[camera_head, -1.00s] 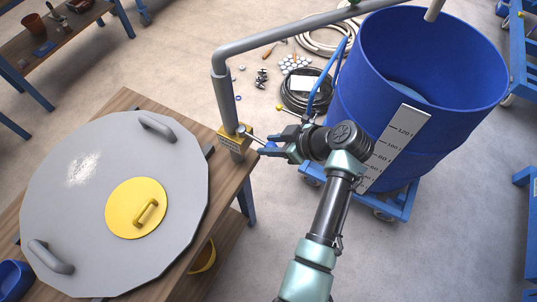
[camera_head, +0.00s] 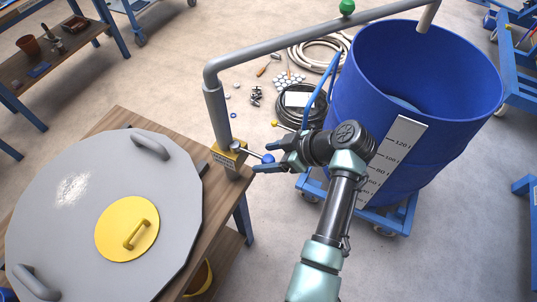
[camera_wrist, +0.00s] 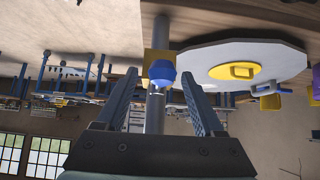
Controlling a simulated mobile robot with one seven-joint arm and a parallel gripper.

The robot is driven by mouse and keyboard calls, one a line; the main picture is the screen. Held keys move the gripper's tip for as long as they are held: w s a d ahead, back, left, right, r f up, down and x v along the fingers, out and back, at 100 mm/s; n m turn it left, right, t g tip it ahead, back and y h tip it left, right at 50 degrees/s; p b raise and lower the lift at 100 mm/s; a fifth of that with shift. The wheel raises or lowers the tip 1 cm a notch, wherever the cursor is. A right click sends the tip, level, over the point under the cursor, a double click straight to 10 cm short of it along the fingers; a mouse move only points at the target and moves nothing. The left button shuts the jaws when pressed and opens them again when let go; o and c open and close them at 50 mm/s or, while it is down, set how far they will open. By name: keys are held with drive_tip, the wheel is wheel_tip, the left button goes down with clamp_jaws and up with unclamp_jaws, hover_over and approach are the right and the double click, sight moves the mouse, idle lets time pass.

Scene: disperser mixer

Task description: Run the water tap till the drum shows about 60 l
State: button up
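The blue drum (camera_head: 430,75) stands under the pipe spout (camera_head: 429,16). Its white scale strip (camera_head: 393,150) carries marks such as 120, 100 and 80. A darker bluish patch (camera_head: 404,104) shows inside the drum; I cannot read a level from it. No stream shows at the spout. The tap (camera_head: 229,157) has a yellow body at the table edge and a thin lever ending in a blue knob (camera_head: 268,158). My gripper (camera_head: 262,157) is open, one finger on either side of the knob. In the wrist view the knob (camera_wrist: 162,72) sits between the fingertips, with visible gaps.
A grey lid (camera_head: 65,205) with a yellow hatch (camera_head: 127,227) covers much of the wooden table (camera_head: 118,118). A grey pipe (camera_head: 300,36) runs above my gripper to the drum. The drum stands on a blue wheeled dolly (camera_head: 400,216). Coiled hoses (camera_head: 300,100) lie on the floor.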

drive_tip(key=shift+r, duration=0.1)
drive_tip(key=b+v, duration=0.1)
drive_tip(key=v, duration=1.2)
